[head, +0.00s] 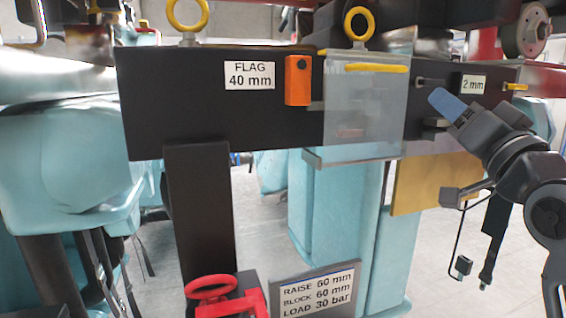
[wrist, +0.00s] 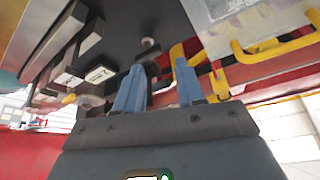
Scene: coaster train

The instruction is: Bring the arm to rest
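My gripper (head: 438,99) is at the right of the head view, raised in front of the right part of the dark beam (head: 190,115). Its blue finger points up and left, close to a small dark rod (head: 430,82) on the beam. I cannot tell whether they touch. In the wrist view my gripper (wrist: 160,78) shows two blue fingers with a clear gap between them and nothing held. My dark arm (head: 500,145) is bent and extends off the right edge of the head view.
Left of my gripper are a clear panel (head: 350,110) with a yellow handle (head: 376,68) and an orange block (head: 298,80). A "2 mm" label (head: 473,84) is close by. A tan plate (head: 420,185) hangs below. A red valve wheel (head: 211,287) and a load sign (head: 315,292) stand low.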

